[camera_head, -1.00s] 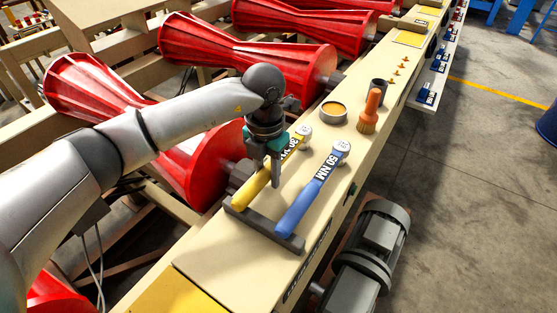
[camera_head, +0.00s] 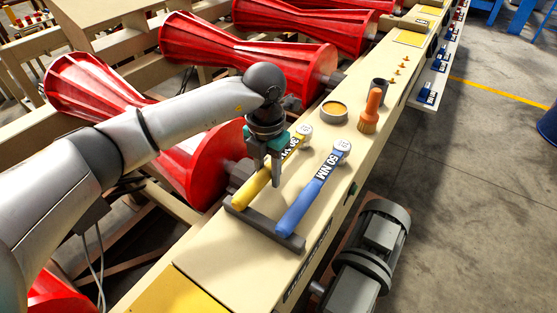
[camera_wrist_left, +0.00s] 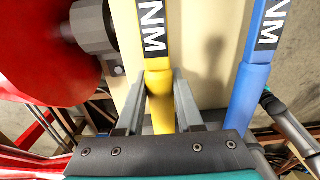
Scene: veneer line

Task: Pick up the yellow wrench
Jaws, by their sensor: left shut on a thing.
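The yellow wrench (camera_head: 254,187) lies on the cream beam, its handle end at a dark rest (camera_head: 262,227) and its round head (camera_head: 304,132) pointing away. My left gripper (camera_head: 270,180) reaches down over it, jaws around its shaft and partly hiding it. In the left wrist view the yellow wrench (camera_wrist_left: 158,90) runs between the two fingers of my left gripper (camera_wrist_left: 160,88). The gripper is shut on it. The blue wrench (camera_head: 303,200) lies parallel on the right; it also shows in the left wrist view (camera_wrist_left: 252,85). My right gripper is not in view.
Red rollers (camera_head: 218,163) are close on the left. A grey motor (camera_head: 370,250) sits below the right edge.

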